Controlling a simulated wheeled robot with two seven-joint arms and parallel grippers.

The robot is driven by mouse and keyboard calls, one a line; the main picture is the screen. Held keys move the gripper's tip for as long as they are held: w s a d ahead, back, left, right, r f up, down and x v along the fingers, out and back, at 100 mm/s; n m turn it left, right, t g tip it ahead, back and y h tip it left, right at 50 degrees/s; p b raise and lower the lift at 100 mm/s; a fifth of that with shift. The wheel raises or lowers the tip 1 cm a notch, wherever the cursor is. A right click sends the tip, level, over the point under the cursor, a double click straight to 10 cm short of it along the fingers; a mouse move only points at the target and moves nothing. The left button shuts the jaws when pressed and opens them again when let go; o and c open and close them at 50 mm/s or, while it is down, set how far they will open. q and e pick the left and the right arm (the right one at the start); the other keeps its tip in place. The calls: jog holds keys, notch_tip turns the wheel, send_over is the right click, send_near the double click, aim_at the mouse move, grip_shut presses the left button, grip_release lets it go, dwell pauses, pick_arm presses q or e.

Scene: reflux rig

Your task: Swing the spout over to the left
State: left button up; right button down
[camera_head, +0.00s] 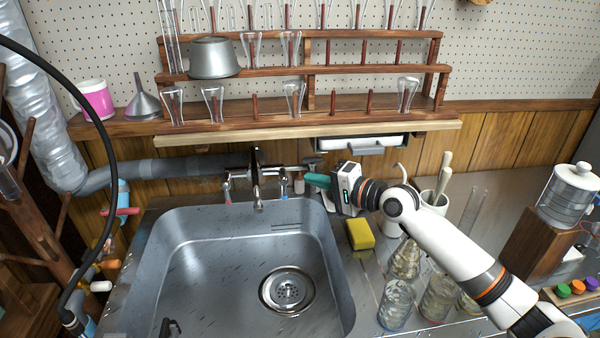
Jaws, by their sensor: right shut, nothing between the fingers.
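The dark spout (258,190) of the tap stands at the back of the sink (215,255). It points forward, with its tip over the sink's back edge, about midway between the tap's two handles. My right gripper (310,180) comes in from the right with its teal fingers shut and empty. The fingertips are to the right of the spout, close to the right end of the tap. I cannot tell whether they touch it.
A yellow sponge (360,234) lies right of the sink, below my right wrist. Glass beakers and flasks (397,303) stand under my right forearm. A wooden rack (300,100) of glassware hangs above the tap. A black hose (112,170) curves down at left. The sink basin is mostly clear.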

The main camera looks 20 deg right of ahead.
aim_at(255, 175)
jog(key=s+a+p+x, duration=0.1)
jog(key=a+x, duration=0.1)
jog(key=x, duration=0.9)
jog(key=shift+a+f, duration=0.25)
jog(key=shift+a, duration=0.05)
jog(key=w+a+m+t+h+p, duration=0.1)
jog(key=w+a+m+h+p, duration=0.2)
jog(key=a+p, duration=0.6)
jog(key=shift+t+h+p, duration=0.3)
jog(key=shift+h+p, duration=0.2)
jog(key=shift+p, duration=1.9)
jog(key=shift+a, duration=0.2)
